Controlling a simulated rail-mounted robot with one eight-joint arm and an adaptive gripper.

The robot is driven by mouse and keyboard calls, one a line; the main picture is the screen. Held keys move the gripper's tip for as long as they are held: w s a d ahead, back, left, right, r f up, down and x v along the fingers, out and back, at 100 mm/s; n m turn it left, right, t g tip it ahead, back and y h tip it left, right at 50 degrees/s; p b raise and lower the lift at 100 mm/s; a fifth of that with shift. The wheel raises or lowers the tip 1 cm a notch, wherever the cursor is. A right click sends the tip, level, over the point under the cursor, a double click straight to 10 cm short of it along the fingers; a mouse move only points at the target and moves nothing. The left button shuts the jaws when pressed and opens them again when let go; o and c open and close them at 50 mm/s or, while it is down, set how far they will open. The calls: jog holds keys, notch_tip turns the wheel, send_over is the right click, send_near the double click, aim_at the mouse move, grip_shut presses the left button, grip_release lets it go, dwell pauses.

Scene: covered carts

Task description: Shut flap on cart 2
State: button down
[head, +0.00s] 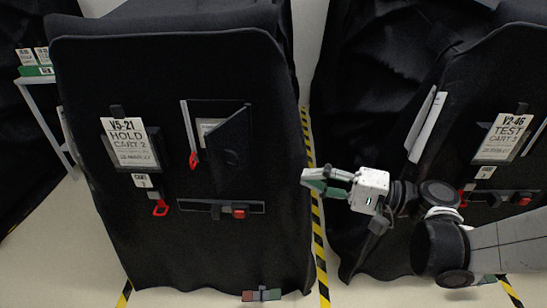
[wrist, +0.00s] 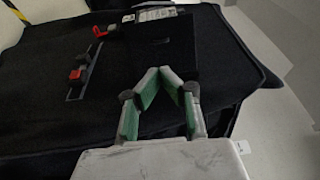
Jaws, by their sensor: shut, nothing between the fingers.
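Cart 2 (head: 90,75) is covered in black cloth and carries a sign reading "HOLD CART 2". Its black flap (head: 232,143) stands open, swung out from a framed window (head: 205,108) with a pale paper partly visible inside. My gripper (head: 306,180) is to the right of the flap and a little lower, apart from it in the head view. Its green-padded fingers are shut and empty. In the wrist view the flap (wrist: 168,48) lies just beyond the fingertips (wrist: 166,72); I cannot tell whether they touch.
A strip with a red block (head: 239,212) sits below the window. A red tag (head: 194,159) hangs at the window's left. Yellow-black floor tape (head: 316,215) runs between the carts. A small table (head: 38,79) is at far left.

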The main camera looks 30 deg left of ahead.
aim_at(237, 154)
jog(key=s+a+b, duration=0.2)
jog(key=a, duration=1.2)
